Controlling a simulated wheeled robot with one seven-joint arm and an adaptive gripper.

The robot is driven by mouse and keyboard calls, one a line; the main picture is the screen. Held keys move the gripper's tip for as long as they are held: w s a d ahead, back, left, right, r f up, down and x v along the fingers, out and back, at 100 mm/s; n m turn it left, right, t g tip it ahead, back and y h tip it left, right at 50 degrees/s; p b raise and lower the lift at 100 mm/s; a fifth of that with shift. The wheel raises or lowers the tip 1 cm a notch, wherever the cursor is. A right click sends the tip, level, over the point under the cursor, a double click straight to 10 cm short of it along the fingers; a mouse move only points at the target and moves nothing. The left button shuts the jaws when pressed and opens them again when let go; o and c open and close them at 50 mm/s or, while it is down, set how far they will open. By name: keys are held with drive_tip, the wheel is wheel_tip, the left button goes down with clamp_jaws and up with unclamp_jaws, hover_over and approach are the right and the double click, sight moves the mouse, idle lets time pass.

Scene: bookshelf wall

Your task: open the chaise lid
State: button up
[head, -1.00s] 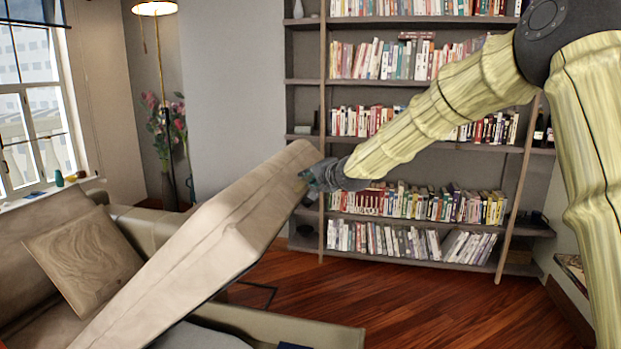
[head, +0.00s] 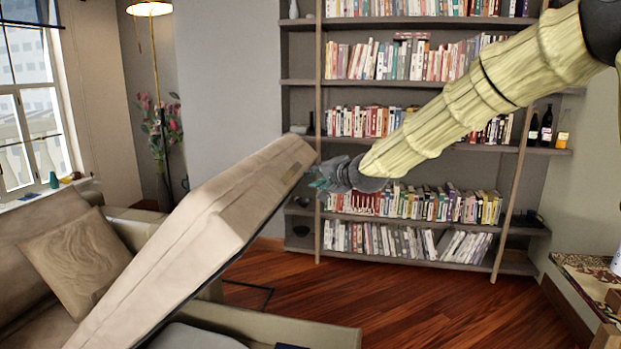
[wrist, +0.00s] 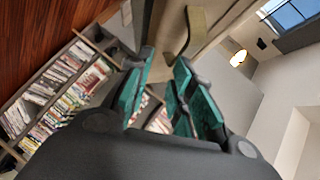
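The chaise lid (head: 205,235) is a thick beige cushioned slab, tilted up steeply with its far right end raised above the chaise base (head: 270,326). A dark opening with a grey interior (head: 200,337) shows under it. My gripper (head: 318,178) is at the lid's raised right end, close beside its edge. In the wrist view my gripper (wrist: 160,95) has its teal-padded fingers apart, with a gap between them. The beige lid (wrist: 165,25) shows just beyond the fingertips. I cannot tell whether the fingers touch it.
A bookshelf (head: 415,165) full of books stands behind my arm. A beige pillow (head: 78,258) lies on the sofa at left. A floor lamp (head: 150,8) and flowers (head: 162,130) stand at the back. The wooden floor (head: 400,297) is clear right of the chaise.

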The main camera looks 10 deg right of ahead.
drive_tip(key=shift+v, duration=2.45)
